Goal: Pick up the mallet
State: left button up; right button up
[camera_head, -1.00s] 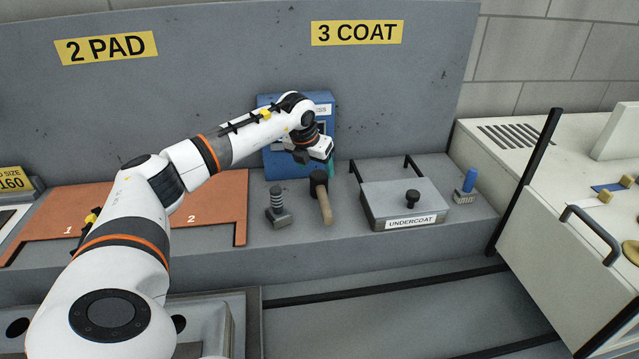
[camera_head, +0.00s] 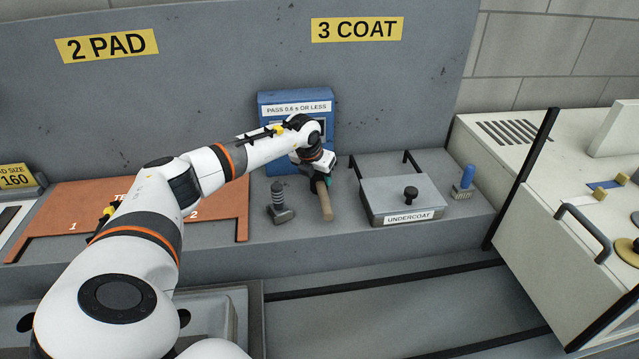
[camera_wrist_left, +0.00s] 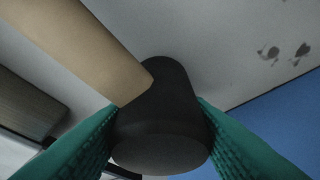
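The mallet (camera_head: 325,199) rests on the grey ledge with its wooden handle pointing toward me. In the left wrist view its black head (camera_wrist_left: 163,120) sits between the green fingers, and its tan handle (camera_wrist_left: 75,45) runs to the upper left. My left gripper (camera_head: 318,181) is low over the head end and hides most of the head in the head view. Its two fingers press against both sides of the head, with no gap visible. No lift off the ledge is visible. My right gripper is not in view.
A grey-handled stamp tool (camera_head: 279,204) stands just left of the mallet. The UNDERCOAT tray (camera_head: 385,195) with a black knob is to the right, and a blue-handled brush (camera_head: 464,184) beyond it. A blue box (camera_head: 282,104) stands behind my wrist.

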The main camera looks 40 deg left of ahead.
pick_arm(q)
jog(key=c, duration=0.4)
jog(key=shift+w+r, duration=0.1)
jog(key=shift+r, duration=0.15)
notch_tip(320, 180, up, 9)
jog(key=b, duration=0.3)
jog(key=shift+f, duration=0.2)
jog(key=shift+r, duration=0.5)
